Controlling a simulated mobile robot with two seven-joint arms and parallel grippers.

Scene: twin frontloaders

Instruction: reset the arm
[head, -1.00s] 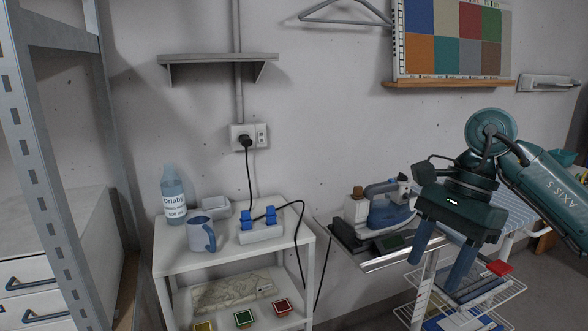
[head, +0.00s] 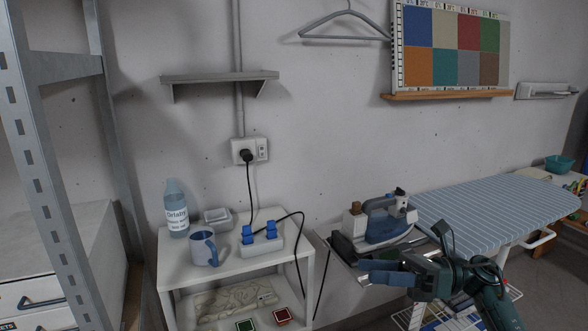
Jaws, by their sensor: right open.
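My right gripper (head: 364,273) is at the lower right in the head view, with its blue fingers pointing left. It is open, and nothing shows between its fingers. It appears in front of the metal iron rest below the iron (head: 388,220), whose body is blue and white. I cannot tell how far it is from the rest. My right arm (head: 492,297) comes in from the bottom right corner. My left gripper is not in view.
A striped ironing board (head: 495,212) stands at the right. A white shelf unit (head: 240,262) holds a bottle (head: 176,208), a mug (head: 203,248) and a power strip (head: 262,247). A cord runs to the wall socket (head: 249,150). A metal rack post (head: 40,180) stands at the left.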

